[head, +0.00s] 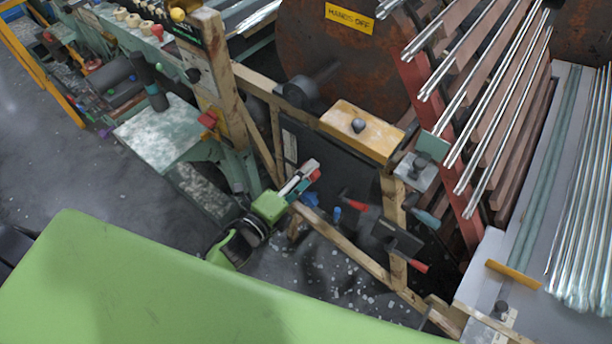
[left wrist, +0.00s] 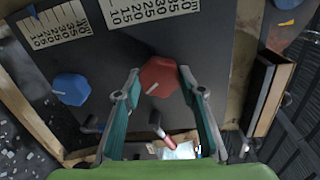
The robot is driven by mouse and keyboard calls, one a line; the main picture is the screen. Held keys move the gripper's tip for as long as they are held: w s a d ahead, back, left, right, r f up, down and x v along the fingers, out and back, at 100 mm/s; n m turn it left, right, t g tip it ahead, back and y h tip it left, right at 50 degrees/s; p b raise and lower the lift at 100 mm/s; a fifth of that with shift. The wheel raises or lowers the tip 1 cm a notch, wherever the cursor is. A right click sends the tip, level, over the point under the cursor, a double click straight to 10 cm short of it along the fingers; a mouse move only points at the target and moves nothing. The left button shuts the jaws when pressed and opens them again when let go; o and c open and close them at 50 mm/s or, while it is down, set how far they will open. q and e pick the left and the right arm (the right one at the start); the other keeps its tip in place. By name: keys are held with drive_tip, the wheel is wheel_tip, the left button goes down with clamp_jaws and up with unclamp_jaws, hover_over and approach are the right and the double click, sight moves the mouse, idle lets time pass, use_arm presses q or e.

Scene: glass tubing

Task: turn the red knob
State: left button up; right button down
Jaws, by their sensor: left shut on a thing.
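The red knob (left wrist: 158,77) is a faceted knob with a pale pointer line, on a dark panel (left wrist: 95,60) below a printed number scale. In the left wrist view it sits between the two fingers of my left gripper (left wrist: 160,80), one finger on each side, and the gripper is shut on it. The pointer line slants toward the lower left. In the head view my left gripper (head: 301,181) reaches the panel behind the wooden frame, and a bit of red shows at its tips. My right gripper is not in view.
A blue knob (left wrist: 71,89) is left of the red one. A red-tipped lever (left wrist: 158,131) is below. In the head view, wooden beams (head: 345,245) and red-handled levers (head: 412,262) are near my gripper. A rack of glass tubes (head: 500,90) stands to the right.

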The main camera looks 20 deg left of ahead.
use_arm(q)
drive_tip(key=shift+s+f+m+t+y+b, duration=0.15)
drive_tip(key=shift+m+b, duration=0.8)
drive_tip(key=shift+m, duration=0.55)
drive_tip(key=shift+w+f+m+t+y+b, duration=0.1)
drive_tip(key=shift+m+y+b, duration=0.1)
drive_tip(key=shift+m+b, duration=1)
drive_tip(key=shift+s+f+m+t+y+b, duration=0.15)
drive_tip(key=shift+m+b, duration=0.5)
drive_tip(key=shift+m, duration=1.15)
drive_tip(key=shift+w+r, duration=0.1)
drive_tip(key=o, duration=1)
drive_tip(key=shift+o, duration=0.4)
drive_tip(key=shift+r, duration=0.1)
drive_tip(key=v, duration=1.2)
